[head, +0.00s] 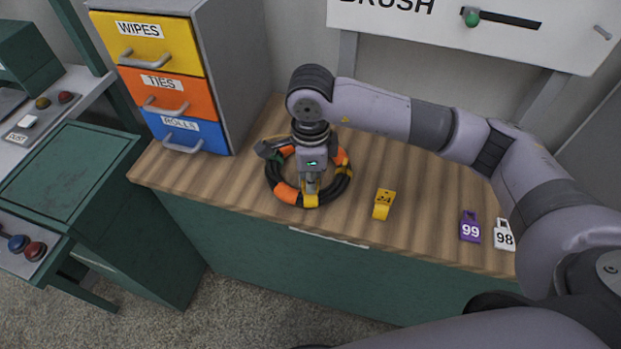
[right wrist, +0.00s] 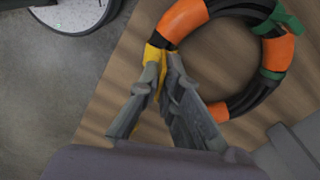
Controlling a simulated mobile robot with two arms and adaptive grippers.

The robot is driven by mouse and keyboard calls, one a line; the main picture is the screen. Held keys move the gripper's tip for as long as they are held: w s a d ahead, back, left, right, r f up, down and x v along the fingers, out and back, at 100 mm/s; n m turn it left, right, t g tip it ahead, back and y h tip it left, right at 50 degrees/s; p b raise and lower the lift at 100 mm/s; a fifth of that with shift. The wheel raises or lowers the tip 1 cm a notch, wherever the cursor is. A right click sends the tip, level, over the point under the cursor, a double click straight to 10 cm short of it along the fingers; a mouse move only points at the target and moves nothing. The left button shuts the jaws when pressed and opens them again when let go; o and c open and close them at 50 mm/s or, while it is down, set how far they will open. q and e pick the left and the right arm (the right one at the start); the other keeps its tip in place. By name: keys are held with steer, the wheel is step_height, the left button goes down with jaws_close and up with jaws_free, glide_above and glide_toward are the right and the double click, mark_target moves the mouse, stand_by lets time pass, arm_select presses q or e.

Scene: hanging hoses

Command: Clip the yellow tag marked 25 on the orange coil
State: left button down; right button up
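The coil (head: 275,178) is a black hose ring with orange bands and a green tie, lying on the wooden counter. In the right wrist view the coil (right wrist: 236,105) is at the upper right. My right gripper (head: 311,190) points down over the coil's near side. In the right wrist view its fingers (right wrist: 163,58) are close together on a yellow tag (right wrist: 152,53), which meets the coil beside an orange band. In the head view the yellow tag (head: 311,201) shows below the fingers. Its number is not readable, and whether it is clipped is hidden. My left gripper is out of view.
Another yellow piece (head: 384,203) with dark marks lies to the right of the coil. A purple tag 99 (head: 470,228) and a white tag 98 (head: 503,236) are near the counter's front edge. A drawer cabinet (head: 232,75) stands behind left.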

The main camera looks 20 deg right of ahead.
steer(key=o, duration=0.5)
steer(key=shift+c, duration=0.2)
